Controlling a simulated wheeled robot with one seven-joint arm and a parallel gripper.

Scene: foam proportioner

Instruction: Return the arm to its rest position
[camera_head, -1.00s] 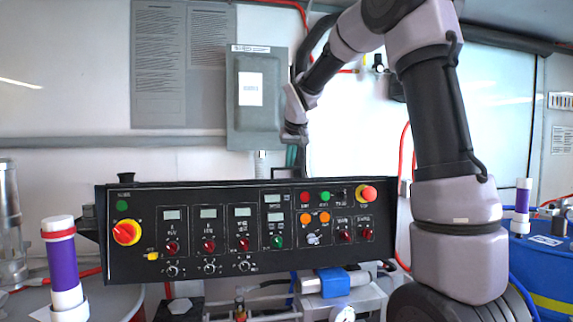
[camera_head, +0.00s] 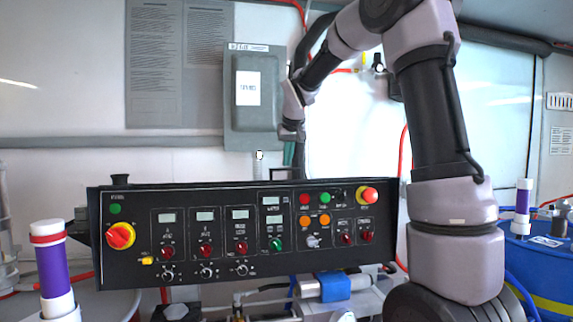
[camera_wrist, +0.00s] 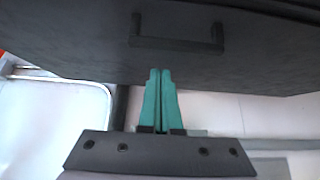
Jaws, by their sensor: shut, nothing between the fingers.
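My arm rises at the right in the head view, bends over at the top and hangs down behind the black control panel (camera_head: 240,262). My gripper (camera_head: 288,155) is above the panel's top edge, in front of the wall near the grey electrical box. In the wrist view the green fingers of my gripper (camera_wrist: 158,75) lie side by side, shut with nothing between them. They point toward a dark surface with a black handle (camera_wrist: 176,42), and I cannot tell whether they touch it.
The grey electrical box (camera_head: 252,100) is on the wall left of my gripper. A white-and-purple cylinder (camera_head: 55,270) stands at the left. A blue drum (camera_head: 535,262) stands at the right. Red and blue hoses run around the panel.

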